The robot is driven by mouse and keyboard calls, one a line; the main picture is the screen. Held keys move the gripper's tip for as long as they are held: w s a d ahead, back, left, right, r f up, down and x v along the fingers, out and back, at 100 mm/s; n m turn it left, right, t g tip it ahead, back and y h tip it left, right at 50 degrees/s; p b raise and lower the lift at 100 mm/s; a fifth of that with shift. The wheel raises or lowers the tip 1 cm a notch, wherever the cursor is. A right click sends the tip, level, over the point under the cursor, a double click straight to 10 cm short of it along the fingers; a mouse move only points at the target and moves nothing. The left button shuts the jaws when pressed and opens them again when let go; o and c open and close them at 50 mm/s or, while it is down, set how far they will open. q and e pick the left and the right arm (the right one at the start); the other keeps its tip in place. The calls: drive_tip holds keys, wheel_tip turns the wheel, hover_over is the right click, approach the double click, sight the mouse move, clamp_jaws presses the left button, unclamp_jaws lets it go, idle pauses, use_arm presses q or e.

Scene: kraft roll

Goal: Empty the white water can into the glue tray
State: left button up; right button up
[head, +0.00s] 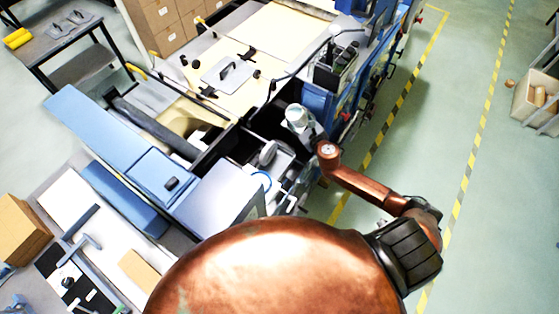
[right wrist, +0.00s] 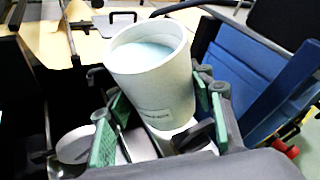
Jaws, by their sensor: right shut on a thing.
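The white water can (head: 297,113) is above the dark gap at the near end of the blue machine in the head view. In the right wrist view the can (right wrist: 155,82) is close to upright, slightly tilted, with pale bluish water inside and a small label on its side. My right gripper (right wrist: 162,100) is shut on the can, its green-padded fingers on either side. In the head view the right gripper (head: 300,134) is small and partly hidden by its own arm. My left gripper is out of view. I cannot clearly pick out the glue tray.
Light blue machine covers (head: 115,125) lie left of the can. A grey cylinder (head: 268,152) and a blue-rimmed round part (head: 261,181) sit just below it. A tool bench (head: 60,205) is at lower left. The striped floor on the right is mostly clear.

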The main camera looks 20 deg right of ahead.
sight(296, 126)
drive_tip(key=shift+s+a+f+n+t+h, duration=0.15)
drive_tip(key=shift+a+f+n+t+h, duration=0.05)
drive_tip(key=shift+a+n, duration=0.2)
drive_tip(key=shift+s+a+f+n+t+h, duration=0.1)
drive_tip(key=shift+a+f+n+t+h, duration=0.15)
drive_tip(key=shift+n, duration=0.25)
idle(0.8)
drive_tip(key=shift+a+n, duration=0.1)
drive_tip(key=shift+n, duration=0.2)
drive_tip(key=shift+f+n+t, duration=0.2)
drive_tip(key=shift+n+t, duration=0.15)
drive_tip(key=shift+n, duration=0.05)
idle(0.7)
drive_tip(key=shift+f+h+b, duration=0.1)
drive_tip(key=shift+h+b, duration=0.15)
drive_tip(key=shift+b, duration=0.2)
drive_tip(key=shift+f+n+b, duration=0.2)
drive_tip(key=shift+n+b, duration=0.5)
drive_tip(key=shift+b, duration=0.4)
drive_tip(key=shift+f+n+t+b, duration=0.25)
drive_tip(key=shift+n+t+b, duration=0.35)
drive_tip(key=shift+b, duration=0.75)
drive_tip(key=shift+f+n+t+b, duration=0.3)
drive_tip(key=shift+n+b, duration=0.6)
drive_tip(key=shift+b, duration=0.45)
drive_tip(key=shift+s+a+f+n+b, duration=0.1)
drive_tip(key=shift+a+f+n+b, duration=0.2)
drive_tip(key=shift+b, duration=0.25)
